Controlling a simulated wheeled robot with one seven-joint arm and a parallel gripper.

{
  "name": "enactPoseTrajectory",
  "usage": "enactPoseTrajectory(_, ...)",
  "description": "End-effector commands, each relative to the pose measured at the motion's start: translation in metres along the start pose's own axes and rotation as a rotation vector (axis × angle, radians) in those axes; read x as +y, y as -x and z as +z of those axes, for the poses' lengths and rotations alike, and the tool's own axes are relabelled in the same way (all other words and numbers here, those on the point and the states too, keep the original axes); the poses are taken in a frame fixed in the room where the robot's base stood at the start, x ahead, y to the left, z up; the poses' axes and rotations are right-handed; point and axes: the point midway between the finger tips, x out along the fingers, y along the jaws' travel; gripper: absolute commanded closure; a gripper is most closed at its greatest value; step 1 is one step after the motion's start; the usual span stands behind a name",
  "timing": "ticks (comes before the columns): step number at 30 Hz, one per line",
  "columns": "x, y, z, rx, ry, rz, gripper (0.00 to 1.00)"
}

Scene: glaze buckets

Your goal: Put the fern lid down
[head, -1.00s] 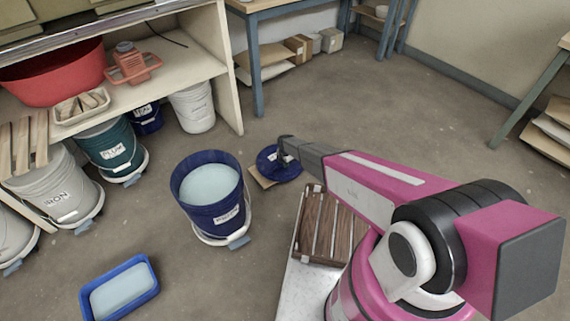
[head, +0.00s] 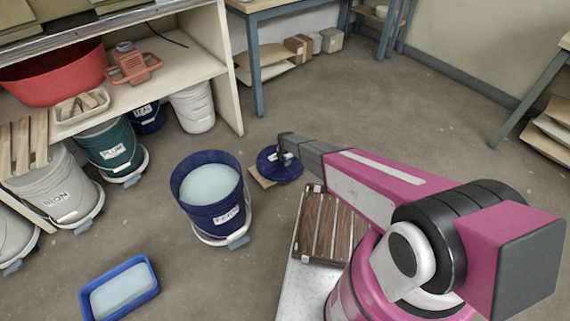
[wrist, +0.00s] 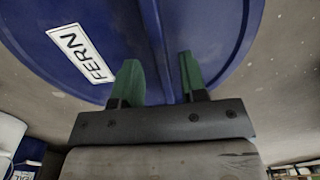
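The fern lid (head: 268,172) is a round dark blue disc. It appears to lie flat on a piece of cardboard on the floor, right of the open blue bucket. In the wrist view the lid (wrist: 50,25) fills most of the picture, with a white FERN label and a raised ridge across it. My gripper (wrist: 160,75) is just over the lid, its green fingertips apart on either side of the ridge, with gaps showing. It also shows at the lid in the head view (head: 285,157). My arm hides part of the lid's right side.
The blue bucket (head: 217,216) holds pale liquid and stands on a wheeled base. A blue tray (head: 152,291) lies front left. A slatted wooden rack (head: 318,243) is below my arm. The floor behind the lid is clear.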

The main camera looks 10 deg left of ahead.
Motion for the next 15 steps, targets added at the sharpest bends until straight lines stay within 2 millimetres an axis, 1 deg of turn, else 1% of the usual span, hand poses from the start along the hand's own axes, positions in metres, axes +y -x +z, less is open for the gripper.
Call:
enactPoseTrajectory(1,-0.001,0.011,-0.001,-0.001,0.000,0.001,0.61)
enactPoseTrajectory(5,-0.002,0.036,-0.001,0.000,0.000,0.001,0.61)
enactPoseTrajectory(9,-0.002,0.065,-0.001,0.000,0.000,0.001,0.61)
enactPoseTrajectory(12,-0.002,0.082,-0.001,0.000,0.000,0.001,0.61)
enactPoseTrajectory(15,-0.001,0.094,0.000,0.000,0.000,0.000,0.61)
